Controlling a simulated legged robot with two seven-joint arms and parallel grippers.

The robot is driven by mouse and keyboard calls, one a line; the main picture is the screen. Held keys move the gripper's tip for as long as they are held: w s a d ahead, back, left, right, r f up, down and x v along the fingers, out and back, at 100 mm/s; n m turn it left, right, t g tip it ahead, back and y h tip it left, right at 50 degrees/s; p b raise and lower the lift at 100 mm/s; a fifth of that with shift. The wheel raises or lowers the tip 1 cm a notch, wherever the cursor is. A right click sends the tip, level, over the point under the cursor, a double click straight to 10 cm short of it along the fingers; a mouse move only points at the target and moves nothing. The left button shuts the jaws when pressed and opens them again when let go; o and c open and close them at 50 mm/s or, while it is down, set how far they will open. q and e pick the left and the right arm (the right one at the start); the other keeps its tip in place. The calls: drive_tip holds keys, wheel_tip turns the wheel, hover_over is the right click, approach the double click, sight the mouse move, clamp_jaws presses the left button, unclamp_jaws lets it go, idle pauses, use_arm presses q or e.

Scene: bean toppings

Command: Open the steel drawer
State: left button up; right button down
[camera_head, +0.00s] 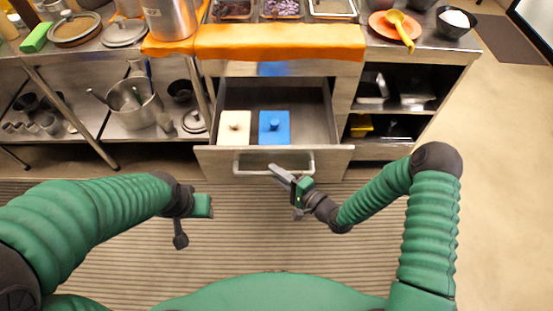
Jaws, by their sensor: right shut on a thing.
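The steel drawer (215,160) stands pulled out from the counter, with its inside in view. Its bar handle (250,174) runs across the middle of the front panel. In the drawer are a white lidded box (234,138) and a blue lidded box (274,136), side by side. My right gripper (289,180) is at the right part of the handle and shut on it; its fingers partly cover the bar. My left gripper (192,222) is in front of the drawer to the left, away from it and touching nothing; its finger gap is not clear.
An orange cloth (280,42) covers the counter edge above the drawer. A steel pot (135,108) stands on the left lower shelf, and open shelves (395,95) are on the right. The striped floor mat (245,235) before the drawer is clear.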

drive_tip(key=shift+s+d+f+p, duration=0.1)
drive_tip(key=shift+s+p, duration=0.05)
drive_tip(key=shift+s, duration=0.7)
drive_tip(key=shift+s+f+p, duration=0.1)
drive_tip(key=shift+s+p, duration=0.05)
drive_tip(key=shift+s, duration=0.7)
drive_tip(key=c, duration=1.4)
unclamp_jaws()
drive_tip(key=shift+w, duration=0.1)
drive_tip(key=shift+o, duration=0.2)
drive_tip(key=shift+r, duration=0.1)
drive_tip(key=p+v, duration=0.2)
drive_tip(key=v, duration=1.4)
drive_tip(key=shift+s+d, duration=0.25)
drive_tip(key=shift+s, duration=0.1)
